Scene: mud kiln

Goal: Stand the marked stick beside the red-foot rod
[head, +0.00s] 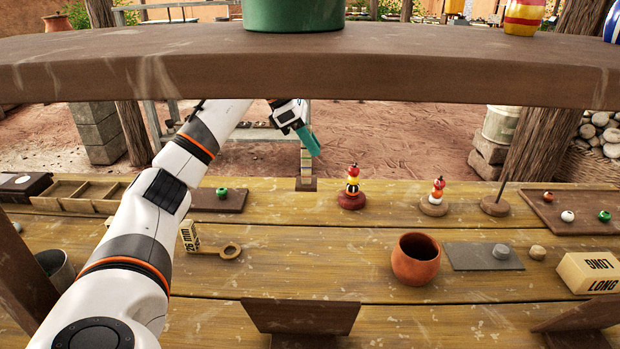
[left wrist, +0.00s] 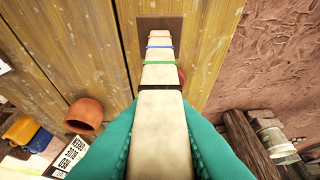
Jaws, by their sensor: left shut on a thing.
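My left gripper (head: 309,140) is shut on the marked stick (head: 305,163), a pale upright stick. In the left wrist view the stick (left wrist: 160,105) runs away between my teal fingers, with black, green, blue and red bands. Its far end is over a small dark brown square (head: 306,186) on the table; I cannot tell whether they touch. The red-foot rod (head: 351,200) stands just right of the stick, apart from it in the head view. Its foot is dark red, and black, yellow, white and red beads are stacked on it. My right gripper is out of view.
A second beaded rod (head: 434,205) and a bare rod (head: 496,204) stand farther right. A terracotta cup (head: 416,260) and a grey mat (head: 483,257) are nearer. A brown shelf (head: 300,68) crosses above. A bead tray (head: 575,212) lies at right.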

